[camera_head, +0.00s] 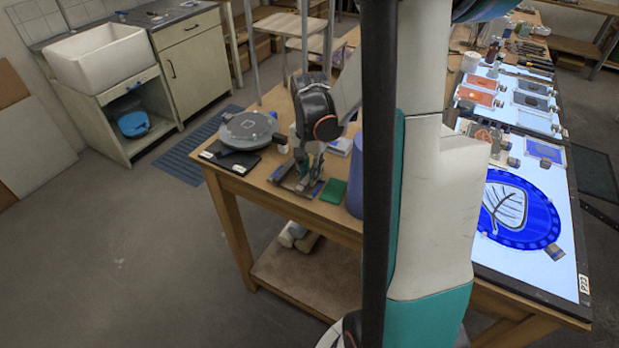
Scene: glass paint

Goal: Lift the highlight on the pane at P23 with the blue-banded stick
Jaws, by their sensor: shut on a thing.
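The pane (541,215) lies on the lit table at the right, by the label P23 (583,283). It is a blue oval with a dark-veined pale leaf in its middle; my arm hides its left part. My gripper (308,168) is small in view, pointing down over a tool rest (291,184) on the wooden table's near left corner. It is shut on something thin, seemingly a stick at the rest. I cannot make out a blue band or tell whether the stick is clear of the rest.
A round grey turntable (248,129) stands left of my gripper. A green block (333,191) and a blue cylinder (355,185), partly hidden by my arm, stand to the right. Small weights sit around the pane. Orange and grey sample panes (475,97) lie farther back.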

